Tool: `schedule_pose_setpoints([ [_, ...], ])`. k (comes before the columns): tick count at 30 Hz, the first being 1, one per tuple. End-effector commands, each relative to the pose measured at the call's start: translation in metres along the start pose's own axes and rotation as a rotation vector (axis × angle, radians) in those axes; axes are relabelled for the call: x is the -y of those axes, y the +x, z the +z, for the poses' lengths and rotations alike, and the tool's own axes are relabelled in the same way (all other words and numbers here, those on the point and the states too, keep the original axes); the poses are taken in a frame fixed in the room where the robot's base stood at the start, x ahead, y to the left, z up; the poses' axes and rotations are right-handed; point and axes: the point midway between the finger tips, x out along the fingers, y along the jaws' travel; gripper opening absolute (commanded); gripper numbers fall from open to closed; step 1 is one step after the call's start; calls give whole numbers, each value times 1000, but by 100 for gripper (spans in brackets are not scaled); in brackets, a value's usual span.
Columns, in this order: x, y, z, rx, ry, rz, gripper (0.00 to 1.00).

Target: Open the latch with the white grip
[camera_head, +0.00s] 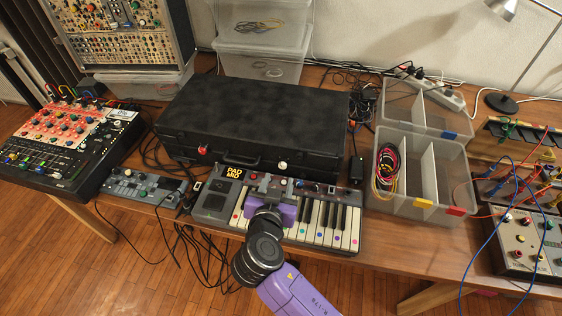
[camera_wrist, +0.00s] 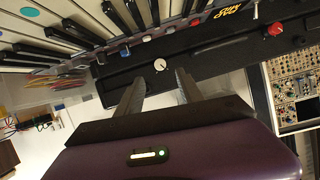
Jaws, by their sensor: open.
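A closed black case (camera_head: 255,115) lies on the wooden table. Its front face carries a latch with a white grip (camera_head: 283,165) right of the handle and a latch with a red grip (camera_head: 203,150) to the left. In the wrist view the white grip (camera_wrist: 160,65) shows just beyond the fingertips, roughly between them, and the red grip (camera_wrist: 275,28) is at upper right. My gripper (camera_wrist: 160,78) is open and empty, apart from the white grip. In the head view its purple body (camera_head: 284,209) is above the keyboard, and its fingers are hard to make out.
A keyboard (camera_head: 345,225) lies close in front of the case, under my gripper. Clear compartment boxes (camera_head: 410,206) stand to the right. A small mixer (camera_head: 135,186) and a red-topped mixer (camera_head: 60,135) are at left. Loose cables lie around the case.

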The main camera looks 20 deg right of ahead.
Motion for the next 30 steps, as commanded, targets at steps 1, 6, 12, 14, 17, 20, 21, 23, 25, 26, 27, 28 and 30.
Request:
schedule_pose_setpoints([
  [1,-1,-1,-2,3,25,-6,44],
  [6,0,14,-2,2,39,-10,44],
  [12,0,46,-2,2,36,-8,44],
  [14,0,54,-2,2,36,-9,44],
  [17,0,66,-2,2,35,-9,44],
  [20,0,73,-1,3,36,-9,44],
  [21,0,75,-1,3,35,-9,44],
  [23,0,76,-1,2,36,-10,44],
  [25,0,77,-1,3,35,-10,44],
  [26,0,77,-1,3,35,-10,44],
  [27,0,77,-1,3,35,-10,44],
  [28,0,77,-1,3,35,-10,44],
  [30,0,77,-1,3,35,-10,42],
])
